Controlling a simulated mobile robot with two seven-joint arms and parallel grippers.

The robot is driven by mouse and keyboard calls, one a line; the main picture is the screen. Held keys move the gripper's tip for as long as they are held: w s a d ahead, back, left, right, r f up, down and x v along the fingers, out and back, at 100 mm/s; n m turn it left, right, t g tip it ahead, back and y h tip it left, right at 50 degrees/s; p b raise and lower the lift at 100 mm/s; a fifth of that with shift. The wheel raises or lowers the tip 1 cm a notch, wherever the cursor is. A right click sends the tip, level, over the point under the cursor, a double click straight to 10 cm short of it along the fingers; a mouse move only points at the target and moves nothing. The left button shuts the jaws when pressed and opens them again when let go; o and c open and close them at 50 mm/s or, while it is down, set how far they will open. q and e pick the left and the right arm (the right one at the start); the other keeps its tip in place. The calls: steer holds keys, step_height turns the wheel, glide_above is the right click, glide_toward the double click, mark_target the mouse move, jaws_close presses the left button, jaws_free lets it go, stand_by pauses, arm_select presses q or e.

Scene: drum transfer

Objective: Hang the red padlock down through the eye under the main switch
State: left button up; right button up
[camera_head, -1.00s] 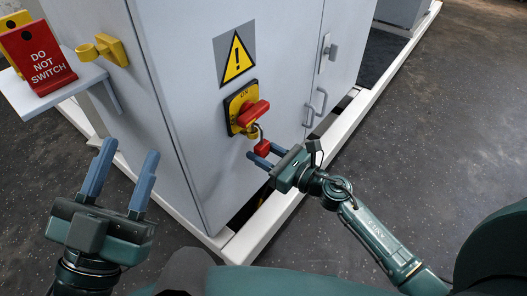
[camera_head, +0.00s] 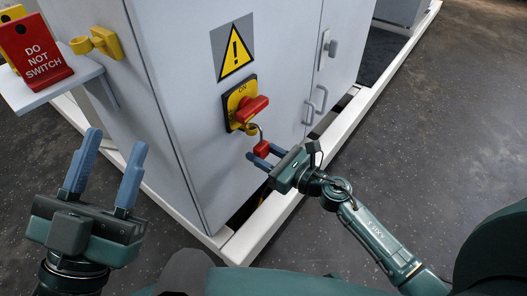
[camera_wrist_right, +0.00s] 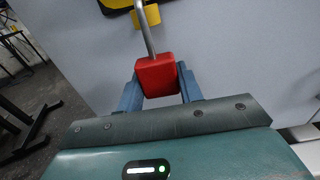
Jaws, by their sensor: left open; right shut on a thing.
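The red padlock (camera_head: 261,149) is between the fingers of my right gripper (camera_head: 259,151), just below the main switch (camera_head: 251,107), which has a red handle on a yellow plate. In the right wrist view the padlock's red body (camera_wrist_right: 158,75) sits between the two blue fingers, its grey shackle (camera_wrist_right: 146,32) rising toward a yellow part at the top. The yellow eye (camera_head: 251,129) under the switch is beside the top of the shackle; I cannot tell whether the shackle passes through it. My left gripper (camera_head: 112,140) is open and empty, left of the cabinet's corner.
The grey cabinet (camera_head: 190,120) carries a yellow warning sign (camera_head: 234,56) and door handles. A shelf (camera_head: 50,86) at the left holds a red "DO NOT SWITCH" sign (camera_head: 36,50), with a yellow bracket (camera_head: 97,42) beside it. The dark floor at the right is clear.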

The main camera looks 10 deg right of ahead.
arm_select(q)
steer(key=shift+n+g+y, duration=0.3)
steer(key=shift+y, duration=0.1)
steer(key=f, duration=0.3)
steer(key=w+f, duration=0.1)
steer(key=shift+d+f, duration=0.35)
steer(key=shift+f, duration=0.05)
arm_select(e)
steer(key=shift+f, duration=0.45)
steer(key=o, duration=1.1)
steer(key=shift+c, duration=0.2)
arm_select(q)
step_height(320, 180, up, 6)
steer(key=m+h+p, duration=0.1)
steer(key=m+h, duration=0.1)
steer(key=shift+a+r+m+h+p, duration=0.25)
steer(key=shift+a+m+h+p, duration=0.05)
steer(key=shift+m+h, duration=0.1)
arm_select(e)
steer(key=r+v, duration=0.1)
steer(key=v, duration=1.2)
